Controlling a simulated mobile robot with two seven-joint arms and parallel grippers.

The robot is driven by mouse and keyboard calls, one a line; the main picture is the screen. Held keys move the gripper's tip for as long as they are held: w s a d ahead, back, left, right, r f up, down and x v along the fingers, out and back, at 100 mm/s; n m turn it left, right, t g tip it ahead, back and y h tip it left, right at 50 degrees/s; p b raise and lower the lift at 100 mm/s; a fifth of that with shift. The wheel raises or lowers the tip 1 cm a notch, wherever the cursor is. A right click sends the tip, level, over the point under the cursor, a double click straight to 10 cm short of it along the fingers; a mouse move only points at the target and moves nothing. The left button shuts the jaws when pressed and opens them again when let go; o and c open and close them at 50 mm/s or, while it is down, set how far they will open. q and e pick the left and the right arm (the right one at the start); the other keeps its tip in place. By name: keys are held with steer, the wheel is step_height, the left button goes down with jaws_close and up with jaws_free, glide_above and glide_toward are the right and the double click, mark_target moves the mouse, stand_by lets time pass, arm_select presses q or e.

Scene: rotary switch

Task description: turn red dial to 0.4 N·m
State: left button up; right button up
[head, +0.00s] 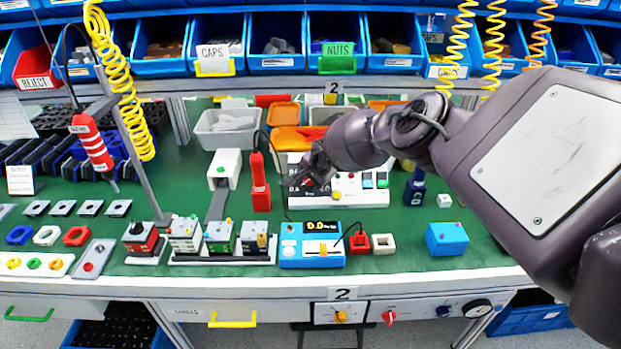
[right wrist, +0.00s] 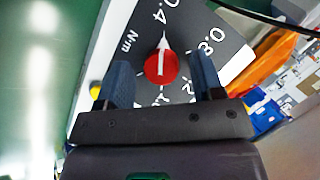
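The red dial (right wrist: 160,68) sits on a dark panel (right wrist: 185,22) with white markings "0.4", "0.8" and "N·m" in the right wrist view. Its white pointer faces up the picture, toward the "0.4" marking. My right gripper (right wrist: 162,62) is open, with one blue-grey finger on each side of the dial. Gaps show between the fingers and the dial. In the head view my right gripper (head: 311,176) is over the left part of the white control box (head: 362,203) and hides the dial. My left gripper is not in view.
A red tool (head: 260,185) stands just left of the control box, with a cable near my gripper. A blue meter (head: 311,252) is in front of the box. Orange bins (head: 285,113) are behind.

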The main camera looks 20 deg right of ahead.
steer(key=shift+s+d+r+p, duration=0.1)
steer(key=shift+r+p, duration=0.3)
steer(key=shift+r, duration=0.2)
steer(key=p+v, duration=0.5)
steer(key=v, duration=0.4)
steer(key=shift+s+r, duration=0.15)
steer(key=shift+s, duration=0.25)
